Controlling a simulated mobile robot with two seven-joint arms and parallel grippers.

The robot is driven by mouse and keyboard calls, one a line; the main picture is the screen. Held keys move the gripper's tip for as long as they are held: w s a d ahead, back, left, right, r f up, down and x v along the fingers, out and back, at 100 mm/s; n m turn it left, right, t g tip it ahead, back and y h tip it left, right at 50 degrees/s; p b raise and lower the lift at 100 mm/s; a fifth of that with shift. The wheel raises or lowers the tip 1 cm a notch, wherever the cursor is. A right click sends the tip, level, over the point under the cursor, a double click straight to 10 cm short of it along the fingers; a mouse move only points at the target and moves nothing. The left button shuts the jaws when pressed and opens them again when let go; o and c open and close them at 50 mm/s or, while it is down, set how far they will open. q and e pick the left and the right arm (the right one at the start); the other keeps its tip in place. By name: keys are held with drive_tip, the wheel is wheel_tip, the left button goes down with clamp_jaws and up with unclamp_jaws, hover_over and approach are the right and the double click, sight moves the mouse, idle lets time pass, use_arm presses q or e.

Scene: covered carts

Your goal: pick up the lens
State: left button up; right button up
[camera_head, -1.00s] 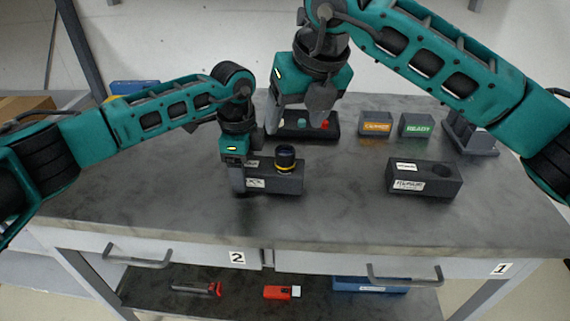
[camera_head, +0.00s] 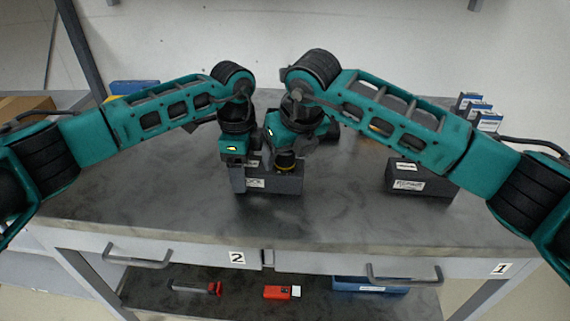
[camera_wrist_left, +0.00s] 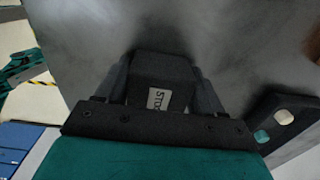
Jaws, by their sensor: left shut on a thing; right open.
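The lens (camera_head: 285,161) is a short dark cylinder with a yellow ring. It stands upright in the right part of a dark holder block (camera_head: 285,185) on the table. My left gripper (camera_head: 238,172) is shut on the left end of this block; in the left wrist view its fingers clasp the sides of the dark block (camera_wrist_left: 160,70), whose label is partly readable. My right gripper (camera_head: 286,148) is open, directly at the lens's top; its fingertips are largely hidden, and I cannot tell whether they touch the lens.
A second dark labelled block (camera_head: 420,184) stands to the right, partly behind my right arm. A dark tray with holes shows in the left wrist view (camera_wrist_left: 285,118). Small labelled boxes (camera_head: 475,108) stand at the back right. The table front is clear.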

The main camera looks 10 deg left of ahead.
drive_tip(key=shift+w+a+f, duration=0.1)
drive_tip(key=shift+w+f, duration=0.05)
drive_tip(key=shift+f, duration=0.2)
drive_tip(key=c, duration=1.2)
drive_tip(key=shift+o, duration=0.2)
drive_tip(key=shift+r, duration=0.1)
wheel_tip(320, 180, up, 10)
drive_tip(key=shift+f, duration=0.1)
use_arm(q)
drive_tip(key=o, duration=1.1)
drive_tip(key=shift+o, duration=0.2)
